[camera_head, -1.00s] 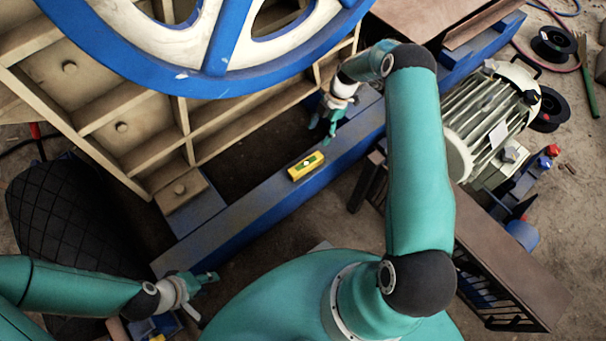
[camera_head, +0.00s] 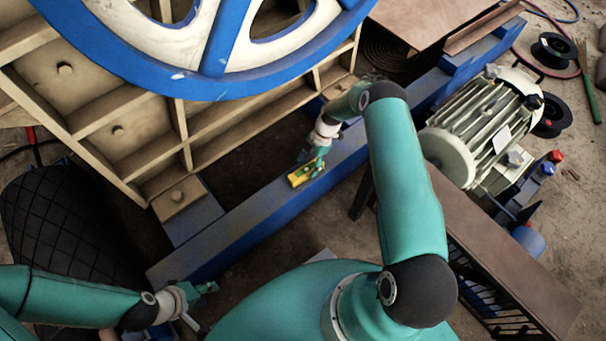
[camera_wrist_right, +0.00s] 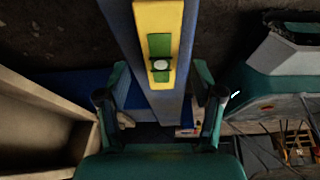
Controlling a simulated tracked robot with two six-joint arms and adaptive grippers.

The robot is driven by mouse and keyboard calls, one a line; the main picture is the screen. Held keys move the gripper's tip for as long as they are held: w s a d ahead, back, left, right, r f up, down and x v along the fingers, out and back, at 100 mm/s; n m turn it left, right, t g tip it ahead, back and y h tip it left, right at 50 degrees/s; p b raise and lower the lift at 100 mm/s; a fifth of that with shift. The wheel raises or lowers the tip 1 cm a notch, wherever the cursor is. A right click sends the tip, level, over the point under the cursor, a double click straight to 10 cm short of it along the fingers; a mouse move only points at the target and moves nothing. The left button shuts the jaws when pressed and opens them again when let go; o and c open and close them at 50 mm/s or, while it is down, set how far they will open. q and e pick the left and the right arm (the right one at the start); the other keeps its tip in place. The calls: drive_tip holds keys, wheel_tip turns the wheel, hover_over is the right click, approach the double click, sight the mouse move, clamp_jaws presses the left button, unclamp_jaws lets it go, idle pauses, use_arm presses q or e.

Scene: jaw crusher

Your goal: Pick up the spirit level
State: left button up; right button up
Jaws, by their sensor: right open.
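The spirit level is a small yellow block with a green middle (camera_head: 305,173). It lies on the blue beam (camera_head: 232,228) of the crusher frame in the head view. In the right wrist view the level (camera_wrist_right: 159,45) lies lengthwise along the beam, ahead of the jaws. My right gripper (camera_head: 313,160) is open over the level and partly hides it; in the wrist view its two fingers (camera_wrist_right: 160,88) stand apart on either side of the level's line. I cannot tell if they touch it. My left gripper (camera_head: 208,288) is at the lower left, away from the level; its jaws look parted.
The crusher's blue-rimmed wheel (camera_head: 218,45) and ribbed cream body (camera_head: 115,135) stand close behind the beam. A motor (camera_head: 470,130) and a brown bench (camera_head: 500,245) are on the right. A black seat-like pad (camera_head: 70,225) is at the left.

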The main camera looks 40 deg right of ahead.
sight(305, 170)
drive_tip(key=x, duration=0.3)
drive_tip(key=shift+s+a+f+b, duration=0.1)
drive_tip(key=shift+a+f+b, duration=0.1)
drive_tip(key=shift+f+b, duration=0.15)
drive_tip(key=shift+c, duration=0.2)
drive_tip(key=shift+r, duration=0.1)
clamp_jaws()
